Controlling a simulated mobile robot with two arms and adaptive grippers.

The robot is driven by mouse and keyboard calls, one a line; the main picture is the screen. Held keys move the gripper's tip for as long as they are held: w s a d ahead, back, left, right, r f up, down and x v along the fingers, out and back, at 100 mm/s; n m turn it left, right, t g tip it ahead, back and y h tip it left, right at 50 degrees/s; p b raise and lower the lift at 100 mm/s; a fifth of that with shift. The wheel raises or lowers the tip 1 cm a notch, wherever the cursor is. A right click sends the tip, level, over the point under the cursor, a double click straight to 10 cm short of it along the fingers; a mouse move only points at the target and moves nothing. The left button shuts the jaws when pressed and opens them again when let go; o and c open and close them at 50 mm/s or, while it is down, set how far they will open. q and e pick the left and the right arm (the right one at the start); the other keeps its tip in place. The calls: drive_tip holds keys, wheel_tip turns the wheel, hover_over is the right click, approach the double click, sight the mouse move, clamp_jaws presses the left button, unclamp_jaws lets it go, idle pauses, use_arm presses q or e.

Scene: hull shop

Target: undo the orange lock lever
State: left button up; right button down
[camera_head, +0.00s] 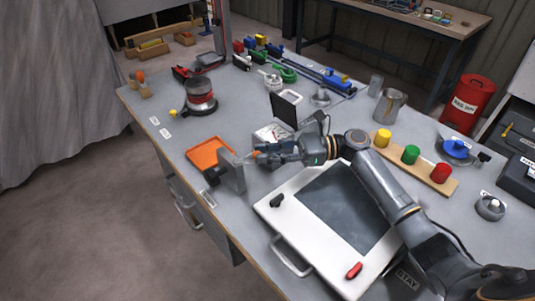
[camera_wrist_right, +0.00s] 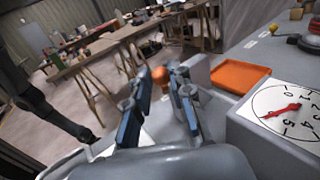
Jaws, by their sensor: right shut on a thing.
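The orange lock lever shows as a round orange knob (camera_wrist_right: 160,74) in the right wrist view, between the blue-padded fingers of my right gripper (camera_wrist_right: 157,92). In the head view my right gripper (camera_head: 254,156) reaches left to the top of a grey upright block (camera_head: 233,176) at the table's front edge. Only a speck of orange shows at the fingertips there, and the fingers hide the rest of the lever. My right gripper is shut on the lever. My left gripper is not in view.
An orange tray (camera_head: 206,153) lies left of the block. A dial with a red pointer (camera_wrist_right: 282,111) stands close by. A white panel with a dark window (camera_head: 293,203) lies under my right arm. Yellow, green and red buttons (camera_head: 411,154) stand behind the arm.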

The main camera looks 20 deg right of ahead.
drive_tip(key=c, duration=1.2)
unclamp_jaws()
drive_tip(key=v, duration=1.2)
drive_tip(key=shift+w, duration=0.1)
